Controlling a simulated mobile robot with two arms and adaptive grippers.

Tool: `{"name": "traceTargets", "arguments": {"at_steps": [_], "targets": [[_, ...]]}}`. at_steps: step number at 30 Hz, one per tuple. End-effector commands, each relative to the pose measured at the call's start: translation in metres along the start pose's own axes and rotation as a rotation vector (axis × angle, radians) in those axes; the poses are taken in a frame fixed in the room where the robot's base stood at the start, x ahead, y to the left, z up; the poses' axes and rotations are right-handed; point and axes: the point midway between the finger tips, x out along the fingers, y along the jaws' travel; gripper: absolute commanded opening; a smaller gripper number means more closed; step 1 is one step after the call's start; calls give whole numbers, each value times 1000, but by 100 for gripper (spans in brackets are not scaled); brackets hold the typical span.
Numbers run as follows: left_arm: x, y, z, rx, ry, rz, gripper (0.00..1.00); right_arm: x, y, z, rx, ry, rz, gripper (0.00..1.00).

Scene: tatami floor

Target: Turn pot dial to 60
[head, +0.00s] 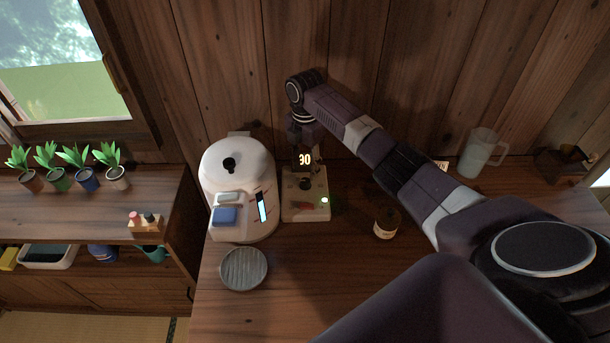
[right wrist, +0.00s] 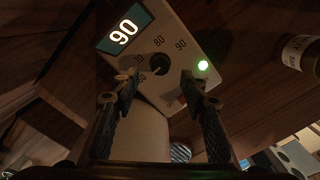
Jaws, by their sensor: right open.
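The pale dial panel (head: 292,209) stands beside the white pot (head: 236,165) on the wooden counter. Its lit display (head: 305,159) reads 90, as it also does in the right wrist view (right wrist: 124,31). The dark round dial (right wrist: 160,64) sits among printed numbers; 80 and 90 are readable, those at lower left are partly covered or dim. The dial's pointer is too dark to read. A green light (right wrist: 203,65) glows on the panel. My right gripper (right wrist: 163,88) is open, its fingers spread either side of the dial, apparently apart from it. My left gripper is not in view.
A round grey coaster (head: 243,269) lies in front of the pot. A small dark jar (head: 386,224) stands right of the panel, below my right arm. A clear pitcher (head: 482,153) is at the back right. Potted plants (head: 87,178) line the left shelf.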

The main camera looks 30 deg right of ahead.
Motion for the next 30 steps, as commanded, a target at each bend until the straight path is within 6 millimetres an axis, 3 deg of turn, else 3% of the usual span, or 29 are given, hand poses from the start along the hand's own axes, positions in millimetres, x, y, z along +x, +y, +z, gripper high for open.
{"name": "traceTargets", "arguments": {"at_steps": [6, 12, 30], "targets": [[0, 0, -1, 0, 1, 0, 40, -45, 1, 1, 0, -1, 4, 40], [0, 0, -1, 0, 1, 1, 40, -65, 0, 1, 1, 0, 2, 40], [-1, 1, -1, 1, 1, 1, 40, -69, 0, 0, 0, 0, 1, 40]]}}
